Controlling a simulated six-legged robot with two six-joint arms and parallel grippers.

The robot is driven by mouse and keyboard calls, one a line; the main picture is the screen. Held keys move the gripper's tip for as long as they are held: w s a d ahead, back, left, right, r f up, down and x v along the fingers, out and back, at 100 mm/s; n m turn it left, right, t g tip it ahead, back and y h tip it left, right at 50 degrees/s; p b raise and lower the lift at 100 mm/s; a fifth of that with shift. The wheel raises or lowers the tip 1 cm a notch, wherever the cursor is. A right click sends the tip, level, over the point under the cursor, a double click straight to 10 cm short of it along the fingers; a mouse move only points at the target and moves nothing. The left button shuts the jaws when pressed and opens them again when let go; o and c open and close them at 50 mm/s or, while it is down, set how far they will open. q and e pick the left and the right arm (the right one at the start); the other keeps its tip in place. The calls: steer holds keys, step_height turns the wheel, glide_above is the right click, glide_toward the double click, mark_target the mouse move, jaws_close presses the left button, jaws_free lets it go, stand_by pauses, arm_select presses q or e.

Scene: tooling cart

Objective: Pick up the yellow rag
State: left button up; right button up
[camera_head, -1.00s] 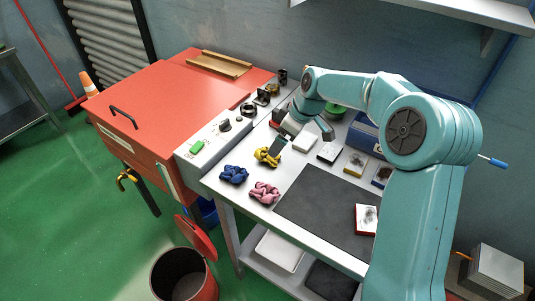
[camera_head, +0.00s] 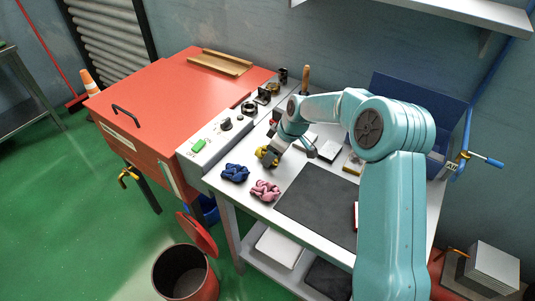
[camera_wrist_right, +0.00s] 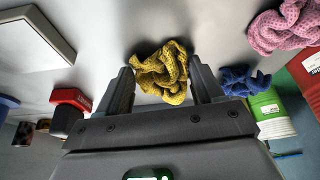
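The crumpled yellow rag (camera_head: 263,153) lies on the grey cart top, partly hidden by my right gripper (camera_head: 276,157) in the head view. In the right wrist view the yellow rag (camera_wrist_right: 161,74) sits between and just past the two fingertips of my right gripper (camera_wrist_right: 162,82). The fingers stand wide apart, one on each side of the rag; I cannot tell whether either touches it. My left gripper is in neither view.
A blue rag (camera_head: 235,173) and a pink rag (camera_head: 265,190) lie close by. A dark mat (camera_head: 318,205) covers the cart's front. A red cabinet (camera_head: 175,95) with a knobbed panel (camera_head: 226,135) stands left. Small boxes (camera_head: 328,150) lie right of the gripper.

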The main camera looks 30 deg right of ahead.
steer(key=shift+r, duration=0.1)
steer(key=c, duration=0.5)
steer(key=shift+c, duration=0.4)
step_height(320, 180, up, 20)
steer(key=o, duration=0.5)
steer(key=c, duration=0.3)
